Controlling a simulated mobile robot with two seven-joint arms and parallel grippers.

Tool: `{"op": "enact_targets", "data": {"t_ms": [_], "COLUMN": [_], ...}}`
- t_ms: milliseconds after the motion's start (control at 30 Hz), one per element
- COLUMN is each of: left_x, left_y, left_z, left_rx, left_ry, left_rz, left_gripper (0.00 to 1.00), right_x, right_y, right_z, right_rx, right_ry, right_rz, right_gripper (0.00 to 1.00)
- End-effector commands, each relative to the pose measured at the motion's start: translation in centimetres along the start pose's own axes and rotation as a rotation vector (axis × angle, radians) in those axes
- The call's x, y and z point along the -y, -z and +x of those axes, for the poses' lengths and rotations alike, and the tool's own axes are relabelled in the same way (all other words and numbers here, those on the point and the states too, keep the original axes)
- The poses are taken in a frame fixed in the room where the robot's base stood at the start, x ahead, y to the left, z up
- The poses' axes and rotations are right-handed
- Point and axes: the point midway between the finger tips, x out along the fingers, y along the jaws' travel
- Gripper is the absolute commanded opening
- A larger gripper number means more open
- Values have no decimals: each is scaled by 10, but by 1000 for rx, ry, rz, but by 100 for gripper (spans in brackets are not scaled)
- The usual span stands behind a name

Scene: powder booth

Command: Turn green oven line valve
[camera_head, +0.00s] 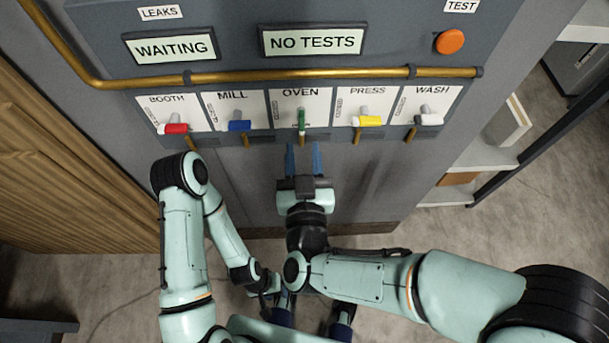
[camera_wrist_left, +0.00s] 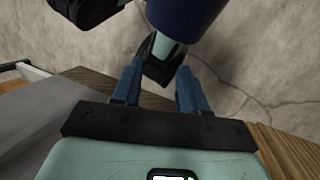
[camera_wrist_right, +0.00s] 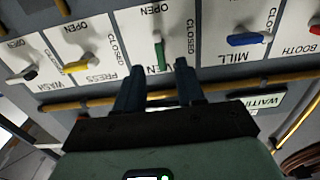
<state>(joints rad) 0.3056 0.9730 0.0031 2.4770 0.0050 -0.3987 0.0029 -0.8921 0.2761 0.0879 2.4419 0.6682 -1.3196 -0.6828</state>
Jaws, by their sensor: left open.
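The green oven valve handle (camera_head: 301,120) is on the OVEN panel (camera_head: 287,97) in the middle of the row. It hangs down, roughly vertical, in the head view. My right gripper (camera_head: 303,158) is just below it, with open fingers pointing up at the panel. In the right wrist view the green handle (camera_wrist_right: 160,54) lines up between the tips of the open right gripper (camera_wrist_right: 157,78), and I see no finger touching it. My left gripper (camera_head: 268,284) is low near my body, partly hidden; the left wrist view shows its fingers (camera_wrist_left: 160,82) open and empty.
Red (camera_head: 174,128), blue (camera_head: 240,126), yellow (camera_head: 368,121) and white (camera_head: 430,119) valve handles lie sideways on neighbouring panels. A brass pipe (camera_head: 300,75) runs above the row. An orange button (camera_head: 450,42) is at upper right. Shelves (camera_head: 485,155) stand right; wooden slats (camera_head: 70,150) left.

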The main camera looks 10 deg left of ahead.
Motion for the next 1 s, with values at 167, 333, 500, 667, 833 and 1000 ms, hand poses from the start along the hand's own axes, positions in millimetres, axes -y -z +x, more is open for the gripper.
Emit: {"op": "enact_targets", "data": {"t_ms": [167,333,500,667,833,1000], "left_x": [2,3,2,2,2,2], "left_y": [3,10,11,11,11,11], "left_z": [7,16,17,16,16,16], "left_rx": [-6,-26,-31,-31,-31,-31], "left_ry": [-1,-5,-7,-7,-7,-7], "left_rz": [0,2,3,3,3,3], "left_gripper": [43,43,43,43,43,43], "right_x": [0,0,0,0,0,0], "right_y": [-1,-2,-1,0,0,0], "right_z": [-36,-51,-55,-55,-55,-55], "right_rx": [-3,-1,1,1,1,2], "right_ry": [1,-1,-1,-1,-1,-1], "right_rz": [3,1,0,-1,-1,-1], "right_gripper": [38,38,38,38,38,38]}}
